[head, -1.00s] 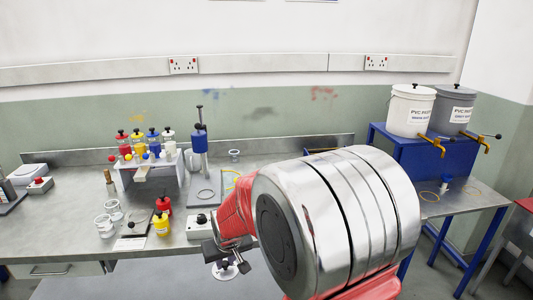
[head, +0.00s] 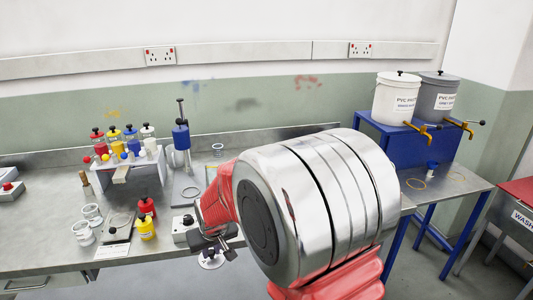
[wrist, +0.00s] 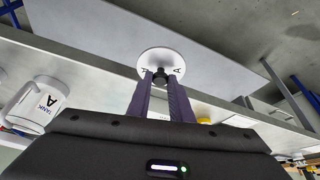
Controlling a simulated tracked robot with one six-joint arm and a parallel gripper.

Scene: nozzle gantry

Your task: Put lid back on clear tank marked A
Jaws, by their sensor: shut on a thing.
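My gripper (wrist: 163,80) is shut on the black knob of a round white lid (wrist: 154,57), which bears a letter A. In the head view my gripper (head: 212,247) holds the lid (head: 211,262) low in front of the bench's front edge, clear of any tank. A pale tank marked A (wrist: 38,104) shows at the left of the wrist view, apart from the lid.
Behind are a rack of coloured bottles (head: 131,170) and a blue-topped stand (head: 181,140). White (head: 396,100) and grey (head: 438,98) drums sit on a blue stand at right. My arm hides the bench's right part.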

